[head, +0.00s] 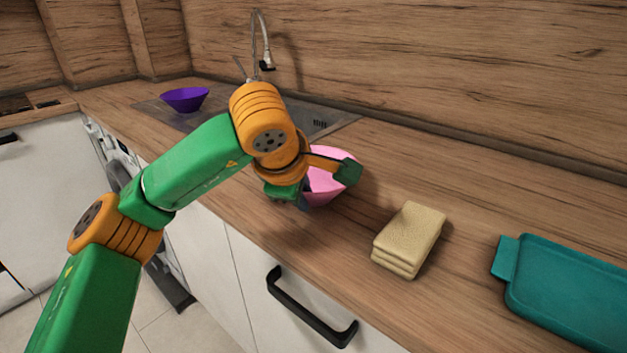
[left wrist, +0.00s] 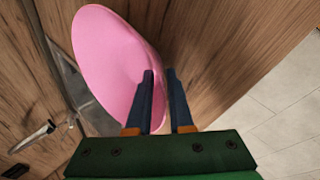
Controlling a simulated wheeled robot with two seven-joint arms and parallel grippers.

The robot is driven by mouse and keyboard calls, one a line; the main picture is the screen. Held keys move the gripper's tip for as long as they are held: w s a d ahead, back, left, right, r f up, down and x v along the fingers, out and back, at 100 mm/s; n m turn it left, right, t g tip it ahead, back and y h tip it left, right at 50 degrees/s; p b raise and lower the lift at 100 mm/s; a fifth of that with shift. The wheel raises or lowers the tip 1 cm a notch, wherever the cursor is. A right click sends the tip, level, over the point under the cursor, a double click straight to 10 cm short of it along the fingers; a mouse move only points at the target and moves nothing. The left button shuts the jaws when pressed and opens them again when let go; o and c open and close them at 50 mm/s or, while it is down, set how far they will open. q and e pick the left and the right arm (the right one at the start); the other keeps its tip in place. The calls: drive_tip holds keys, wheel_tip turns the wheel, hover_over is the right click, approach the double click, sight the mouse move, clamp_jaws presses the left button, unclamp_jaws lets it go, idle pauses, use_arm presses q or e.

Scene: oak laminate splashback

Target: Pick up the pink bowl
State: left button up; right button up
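The pink bowl (head: 324,188) stands on the wooden counter near the middle of the head view, partly hidden by my left gripper (head: 325,180). In the left wrist view the pink bowl (left wrist: 112,62) fills the upper left. The left gripper (left wrist: 161,72) has its two dark blue fingers at the bowl's edge, one over the pink surface and one just past it. A narrow gap shows between the fingers, with pink and some wood in it, so they look open around the edge. My right gripper is in neither view.
A purple bowl (head: 184,99) stands by the sink (head: 318,122) at the back left. A stack of folded beige cloths (head: 409,240) and a teal tray (head: 570,290) lie to the right. A black drawer handle (head: 310,308) sticks out below the counter's front edge.

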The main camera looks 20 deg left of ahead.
use_arm(q)
drive_tip(key=shift+w+f, duration=0.15)
drive_tip(key=shift+f, duration=0.05)
drive_tip(key=shift+r, duration=0.1)
clamp_jaws()
idle(1.1)
